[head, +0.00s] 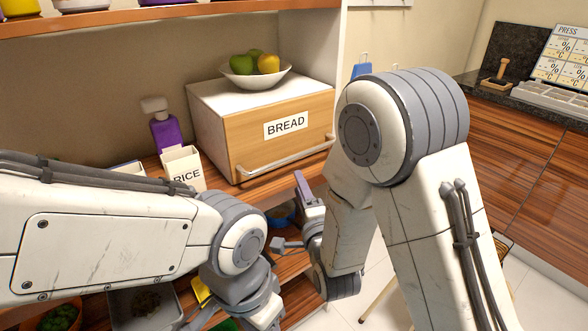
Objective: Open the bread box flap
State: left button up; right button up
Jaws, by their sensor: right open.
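The white bread box (210,100) stands on the wooden shelf. Its light wood flap (245,136) carries a BREAD label and looks shut, flush with the front. A pale bar handle (285,158) runs along the flap's lower edge. My right gripper (288,210) is open, with its jaws spread below the handle and in front of the shelf edge. It looks apart from the handle, with nothing between its fingers. My left arm reaches in from the left, but its fingers are out of sight past the bottom edge.
A white bowl (241,80) with green and yellow fruit sits on top of the box. A RICE container (182,163) and a purple bottle (165,132) stand to its left. Lower shelves hold a grey bin (118,300). Dark wood cabinets (510,150) are at right.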

aim_at(296, 158)
jog(key=shift+m+t, duration=0.8)
jog(key=x, duration=0.3)
jog(key=p+x, duration=0.1)
jog(key=x, duration=0.2)
jog(key=d+x, duration=0.1)
jog(key=x, duration=0.2)
jog(key=shift+w+r+p, duration=0.3)
jog(key=shift+w+p, duration=0.1)
jog(key=shift+w, duration=0.1)
grip_shut()
